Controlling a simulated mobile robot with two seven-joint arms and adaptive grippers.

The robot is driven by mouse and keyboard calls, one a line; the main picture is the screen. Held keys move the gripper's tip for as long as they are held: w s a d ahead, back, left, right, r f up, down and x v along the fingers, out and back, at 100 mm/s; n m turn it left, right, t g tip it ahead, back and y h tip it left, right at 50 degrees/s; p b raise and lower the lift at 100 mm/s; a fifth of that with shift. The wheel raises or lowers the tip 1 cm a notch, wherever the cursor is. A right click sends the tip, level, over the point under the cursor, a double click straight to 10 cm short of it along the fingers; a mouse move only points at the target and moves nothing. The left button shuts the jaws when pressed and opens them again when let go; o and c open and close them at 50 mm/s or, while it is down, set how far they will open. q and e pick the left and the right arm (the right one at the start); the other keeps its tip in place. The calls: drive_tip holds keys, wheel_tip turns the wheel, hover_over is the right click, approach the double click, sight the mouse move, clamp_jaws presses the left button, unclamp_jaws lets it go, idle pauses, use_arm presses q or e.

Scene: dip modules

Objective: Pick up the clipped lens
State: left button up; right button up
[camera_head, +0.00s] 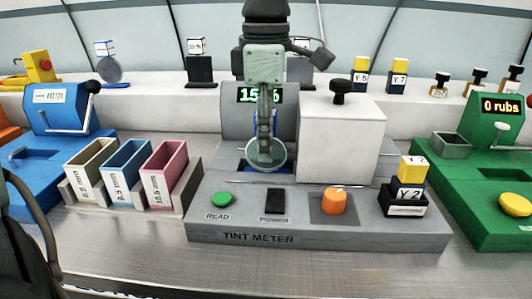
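The clipped lens, a round clear greenish disc (267,153), hangs upright in front of the blue-edged slot of the grey tint meter (330,238). My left gripper (265,112) comes down from the top middle, its dark body above a pale grey-green plate and a narrow dark part that reaches the top of the lens. I see it edge-on, so I cannot tell its finger gap or whether it grips the lens. It partly covers the meter's green display. My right gripper is not in view.
A white block with a black knob (342,125) stands right of the lens. A Y 2 sample (411,171) sits at the meter's right. Three coloured bins (168,172) stand left, beside a blue machine (55,108). A green machine (497,130) is right. The front bench is clear.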

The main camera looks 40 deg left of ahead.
use_arm(q)
clamp_jaws()
drive_tip(key=shift+r, duration=0.15)
